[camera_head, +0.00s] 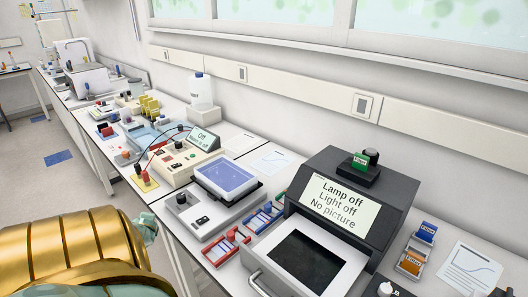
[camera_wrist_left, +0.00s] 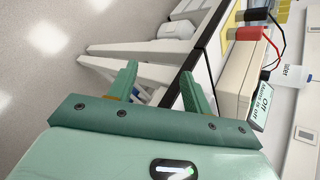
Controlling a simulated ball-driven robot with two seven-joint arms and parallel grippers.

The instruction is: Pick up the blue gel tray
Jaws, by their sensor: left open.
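A small tray with blue ends (camera_head: 263,217), which looks like the blue gel tray, lies on the bench in the head view. It sits between the flat device with a blue screen and the dark imaging box. A similar red-ended tray (camera_head: 226,247) lies just in front of it. My left arm comes in at the lower left, and a bit of pale green at its end shows near the bench edge. In the left wrist view my left gripper (camera_wrist_left: 160,88) is open, with nothing between its green fingers. The blue tray is not visible there. My right gripper is not in view.
The dark imaging box (camera_head: 392,205) has an open drawer (camera_head: 310,258) right of the trays. The blue-screen device (camera_head: 226,178) stands left behind them. A power supply (camera_head: 184,158) with red and black leads is farther left. Blue and orange boxes stand at right.

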